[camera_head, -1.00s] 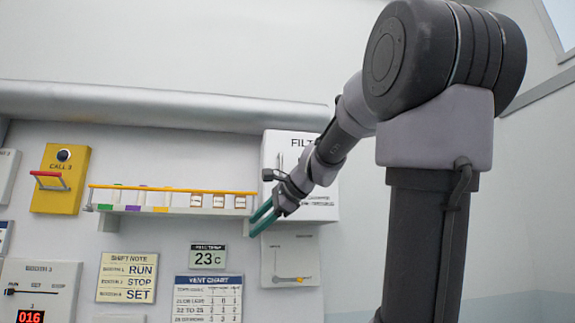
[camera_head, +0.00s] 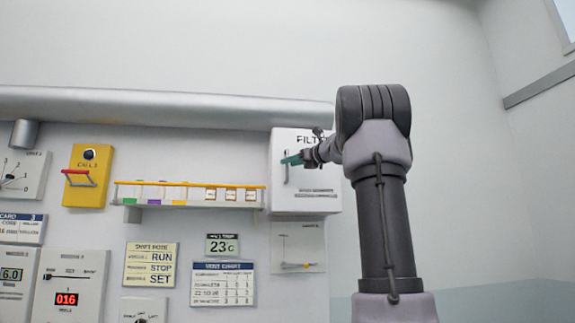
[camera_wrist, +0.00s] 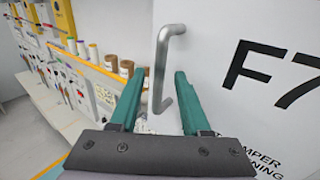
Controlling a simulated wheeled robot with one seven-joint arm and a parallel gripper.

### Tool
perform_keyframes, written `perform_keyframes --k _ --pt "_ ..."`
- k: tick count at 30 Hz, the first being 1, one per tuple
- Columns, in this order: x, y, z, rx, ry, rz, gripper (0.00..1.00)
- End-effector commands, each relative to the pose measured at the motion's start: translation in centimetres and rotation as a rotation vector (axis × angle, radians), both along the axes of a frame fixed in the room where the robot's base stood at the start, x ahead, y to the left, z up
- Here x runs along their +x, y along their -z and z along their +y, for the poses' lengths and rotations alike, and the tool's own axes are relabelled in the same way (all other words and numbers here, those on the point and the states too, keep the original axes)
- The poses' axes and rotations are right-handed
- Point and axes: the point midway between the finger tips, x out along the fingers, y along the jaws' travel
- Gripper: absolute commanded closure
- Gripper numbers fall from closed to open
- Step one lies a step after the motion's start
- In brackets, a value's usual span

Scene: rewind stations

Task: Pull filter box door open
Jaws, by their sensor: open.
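The white filter box (camera_head: 304,200) hangs on the wall, its door closed as far as the views show. A grey vertical bar handle (camera_head: 286,167) stands on the left part of the door; in the wrist view the handle (camera_wrist: 161,68) rises between and beyond my fingers. My gripper (camera_head: 291,160) is at the handle's height in the head view. In the wrist view my gripper (camera_wrist: 157,80) is open, with one teal finger on each side of the handle. I cannot tell whether either finger touches it. My arm hides part of the door's right side.
A shelf with a yellow rail (camera_head: 190,186) and several small containers runs left of the box. A yellow call box (camera_head: 88,177) is farther left. A pipe (camera_head: 150,107) runs above. A small panel with a lever (camera_head: 297,247) sits below. The wall at right is bare.

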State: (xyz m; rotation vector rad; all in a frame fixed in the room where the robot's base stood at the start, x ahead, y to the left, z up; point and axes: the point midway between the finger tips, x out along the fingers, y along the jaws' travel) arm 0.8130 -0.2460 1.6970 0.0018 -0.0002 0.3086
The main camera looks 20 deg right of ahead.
Motion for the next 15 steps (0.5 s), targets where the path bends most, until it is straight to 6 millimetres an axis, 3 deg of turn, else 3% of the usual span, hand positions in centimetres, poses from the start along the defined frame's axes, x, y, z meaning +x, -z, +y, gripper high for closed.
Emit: perform_keyframes --k 6,15 --pt "2.0 0.0 0.7 -0.001 -0.001 0.001 0.53" --pt "2.3 0.0 0.8 -0.001 0.0 0.001 0.53"
